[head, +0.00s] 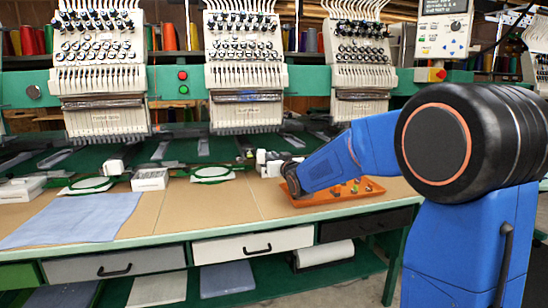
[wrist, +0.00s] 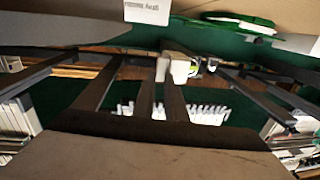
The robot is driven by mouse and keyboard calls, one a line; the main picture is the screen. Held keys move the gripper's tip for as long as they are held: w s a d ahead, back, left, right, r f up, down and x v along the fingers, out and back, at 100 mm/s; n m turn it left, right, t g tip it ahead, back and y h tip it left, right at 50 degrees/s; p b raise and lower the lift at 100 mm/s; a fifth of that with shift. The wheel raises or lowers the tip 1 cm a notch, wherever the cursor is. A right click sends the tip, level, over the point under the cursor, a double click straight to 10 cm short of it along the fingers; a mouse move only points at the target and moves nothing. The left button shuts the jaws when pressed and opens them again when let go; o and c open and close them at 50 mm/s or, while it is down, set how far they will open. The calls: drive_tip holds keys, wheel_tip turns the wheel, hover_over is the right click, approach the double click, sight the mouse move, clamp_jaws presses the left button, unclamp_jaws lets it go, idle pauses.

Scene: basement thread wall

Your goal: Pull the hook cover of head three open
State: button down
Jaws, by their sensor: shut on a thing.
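My gripper shows in the wrist view with its two dark fingers (wrist: 161,90) close together, shut on a small pale piece (wrist: 178,66) at their tips. This piece looks like a hook cover, but the fingers hide part of it and I cannot tell how far it is open. In the head view my gripper is mostly hidden behind my blue forearm, low over the machine's table edge. A white block-like part (head: 267,160) sits just left of it, below the row of heads. The third head from the left (head: 358,60) stands above and behind my arm.
An orange tray (head: 335,202) with small coloured items lies under my forearm. Green hoops (head: 212,174), a white box (head: 150,179) and blue cloth (head: 72,218) lie on the tan table. The second head (head: 243,60) hangs close left. Dark bars surround the fingers in the wrist view.

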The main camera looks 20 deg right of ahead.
drive_tip(key=shift+w+a+r, duration=0.25)
drive_tip(key=shift+a, duration=0.35)
drive_tip(key=c, duration=2)
unclamp_jaws()
drive_tip(key=shift+a, duration=0.2)
drive_tip(key=shift+s, duration=0.1)
drive_tip(key=s+d, duration=0.1)
drive_tip(key=s, duration=0.5)
drive_tip(key=s+d, duration=0.1)
drive_tip(key=s, duration=0.5)
drive_tip(key=s+d, duration=0.1)
drive_tip(key=s, duration=0.5)
drive_tip(key=shift+f, duration=0.25)
